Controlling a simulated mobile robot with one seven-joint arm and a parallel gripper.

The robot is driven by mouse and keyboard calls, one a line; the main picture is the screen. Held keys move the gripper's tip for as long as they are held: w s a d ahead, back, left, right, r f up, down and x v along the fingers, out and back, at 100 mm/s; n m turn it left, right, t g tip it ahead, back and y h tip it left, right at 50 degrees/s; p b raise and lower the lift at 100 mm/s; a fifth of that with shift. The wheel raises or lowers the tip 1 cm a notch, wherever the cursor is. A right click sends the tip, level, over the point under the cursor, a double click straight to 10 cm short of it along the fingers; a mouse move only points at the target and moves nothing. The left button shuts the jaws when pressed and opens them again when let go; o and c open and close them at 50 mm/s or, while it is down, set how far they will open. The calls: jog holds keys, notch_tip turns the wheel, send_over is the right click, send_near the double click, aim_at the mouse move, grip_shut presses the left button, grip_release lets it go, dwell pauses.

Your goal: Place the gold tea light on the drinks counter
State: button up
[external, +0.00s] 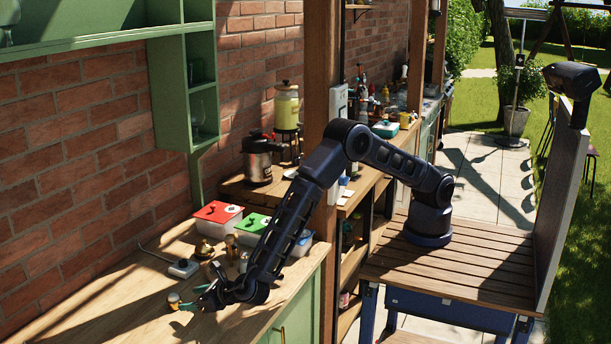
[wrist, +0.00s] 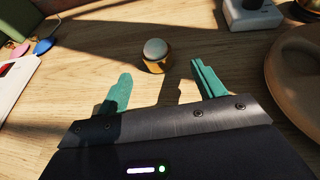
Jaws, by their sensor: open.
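The gold tea light (wrist: 154,64) stands upright on the wooden counter in the wrist view, a gold cup with a pale round top. My gripper (wrist: 160,88) is open, its two teal fingers apart, with the tea light just beyond the fingertips and roughly between them. Nothing is between the fingers. In the external view my gripper (external: 190,304) is low over the wooden counter (external: 110,290) at the front left, next to a small gold item (external: 173,298) that looks like the tea light. I cannot tell which surface is the drinks counter.
A white power strip (wrist: 250,14) lies at the top of the wrist view. A rounded tan object (wrist: 298,75) is close on the right. A white item (wrist: 15,85) and small coloured pieces (wrist: 43,46) are on the left. Lidded boxes (external: 218,218) stand behind my arm.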

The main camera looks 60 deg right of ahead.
aim_at(180, 300)
jog(key=shift+x, duration=3.3)
jog(key=shift+a, duration=0.2)
jog(key=c, duration=1.2)
jog(key=shift+o, duration=0.2)
jog(key=shift+r, duration=0.1)
notch_tip(180, 300, up, 20)
jog(key=s+a+r+n+g+y, duration=0.2)
jog(key=s+a+n+y, duration=0.25)
jog(key=s, duration=0.75)
jog(key=s+a+r+n+g+y, duration=0.1)
jog(key=s+a+r+n+y, duration=0.3)
jog(key=s, duration=0.7)
jog(key=s+r+n+g+y, duration=0.1)
jog(key=s+n+g, duration=0.1)
jog(key=s, duration=0.7)
jog(key=s+r+n+g+y, duration=0.1)
jog(key=s+r+g, duration=0.1)
jog(key=s, duration=0.8)
jog(key=s+r+n+g+y, duration=0.1)
jog(key=s+n+g, duration=0.1)
jog(key=s, duration=0.8)
jog(key=shift+a+r+n+g, duration=0.25)
jog(key=shift+n+g, duration=0.1)
jog(key=shift+g, duration=0.55)
